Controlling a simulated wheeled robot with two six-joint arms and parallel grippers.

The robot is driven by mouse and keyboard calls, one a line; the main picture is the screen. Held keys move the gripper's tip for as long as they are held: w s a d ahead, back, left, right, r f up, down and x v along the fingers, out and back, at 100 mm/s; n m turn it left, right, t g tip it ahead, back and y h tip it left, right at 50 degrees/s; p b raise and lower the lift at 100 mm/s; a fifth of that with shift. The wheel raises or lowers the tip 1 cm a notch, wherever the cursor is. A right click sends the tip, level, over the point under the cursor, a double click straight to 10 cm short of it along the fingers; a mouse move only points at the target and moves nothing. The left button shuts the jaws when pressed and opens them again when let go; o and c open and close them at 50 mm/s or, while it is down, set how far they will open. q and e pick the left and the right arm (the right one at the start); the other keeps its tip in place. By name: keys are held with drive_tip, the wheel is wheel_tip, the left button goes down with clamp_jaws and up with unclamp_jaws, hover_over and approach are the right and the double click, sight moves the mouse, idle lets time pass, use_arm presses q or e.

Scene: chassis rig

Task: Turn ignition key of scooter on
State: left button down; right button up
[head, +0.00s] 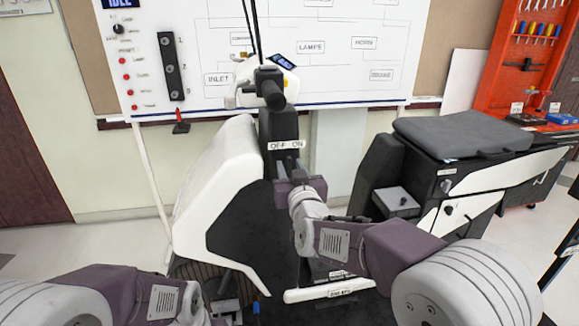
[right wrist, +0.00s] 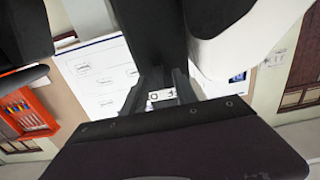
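The scooter's white front shield (head: 215,190) stands in the middle of the head view, with its dark steering column (head: 280,125) beside it. A white OFF/ON label (head: 285,145) is on the column; it also shows in the right wrist view (right wrist: 161,96). My right gripper (head: 288,163) is just below the label, pointing at the column. Its two fingers (right wrist: 160,92) are apart, with the label visible between them. I cannot make out the key itself; the gripper may hide it. My left gripper (head: 228,308) is low, near the scooter's footboard, and its opening is unclear.
The scooter's grey seat (head: 460,135) and rear body are at the right. A handlebar grip (head: 270,88) juts out above the label. A whiteboard (head: 210,50) stands behind, and a red tool rack (head: 535,45) is at the far right.

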drive_tip(key=shift+w+a, duration=0.15)
drive_tip(key=shift+w, duration=0.6)
clamp_jaws()
